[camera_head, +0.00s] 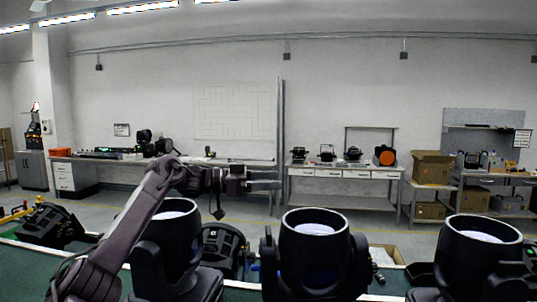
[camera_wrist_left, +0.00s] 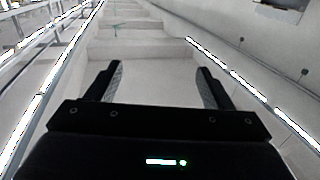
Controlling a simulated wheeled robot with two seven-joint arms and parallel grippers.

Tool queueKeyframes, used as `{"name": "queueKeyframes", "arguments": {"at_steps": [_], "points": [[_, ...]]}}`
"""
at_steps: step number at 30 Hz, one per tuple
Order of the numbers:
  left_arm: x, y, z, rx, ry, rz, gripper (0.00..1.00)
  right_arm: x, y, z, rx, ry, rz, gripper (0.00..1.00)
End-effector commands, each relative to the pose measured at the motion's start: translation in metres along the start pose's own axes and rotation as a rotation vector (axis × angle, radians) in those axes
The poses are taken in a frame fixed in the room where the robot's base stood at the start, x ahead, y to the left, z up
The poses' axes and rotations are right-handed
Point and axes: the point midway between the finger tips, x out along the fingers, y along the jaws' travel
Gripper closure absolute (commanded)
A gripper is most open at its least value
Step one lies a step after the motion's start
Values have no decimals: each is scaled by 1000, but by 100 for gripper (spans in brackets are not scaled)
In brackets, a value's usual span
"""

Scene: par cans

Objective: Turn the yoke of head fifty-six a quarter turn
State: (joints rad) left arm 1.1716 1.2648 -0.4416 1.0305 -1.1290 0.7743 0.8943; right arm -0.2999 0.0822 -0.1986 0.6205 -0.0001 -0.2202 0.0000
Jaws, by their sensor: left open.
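Three black moving heads with round pale lenses facing up stand along the near bench: a left one (camera_head: 172,250), a middle one (camera_head: 314,250) and a right one (camera_head: 480,255). Each sits between the arms of a yoke; the middle head's yoke (camera_head: 268,262) shows on both sides. I cannot read a number on any of them, so I cannot tell which is fifty-six. My left gripper (camera_head: 265,180) is raised above and between the left and middle heads, pointing right. It is open and empty; its two fingers also show in the left wrist view (camera_wrist_left: 157,85). My right gripper is not in view.
More black fixtures lie on the green bench, one at far left (camera_head: 48,226) and one (camera_head: 224,248) between the left and middle heads.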

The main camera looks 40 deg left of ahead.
Motion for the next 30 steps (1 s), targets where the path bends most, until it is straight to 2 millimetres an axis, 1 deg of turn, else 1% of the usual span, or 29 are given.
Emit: {"name": "queueKeyframes", "arguments": {"at_steps": [1, 6, 9, 13, 23, 30], "points": [[0, 0, -15, 3, 5, 0, 26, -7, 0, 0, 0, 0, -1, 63], [0, 0, -39, 2, 3, 0, 26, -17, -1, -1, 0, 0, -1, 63], [1, 0, -48, 2, 2, 0, 26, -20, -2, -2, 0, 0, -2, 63], [0, 0, -54, 1, 1, 0, 26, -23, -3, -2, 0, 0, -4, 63], [0, 0, -55, 0, 0, 0, 26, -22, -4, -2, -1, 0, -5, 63], [2, 0, -54, 1, -2, 1, 57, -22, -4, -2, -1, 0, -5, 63]]}}
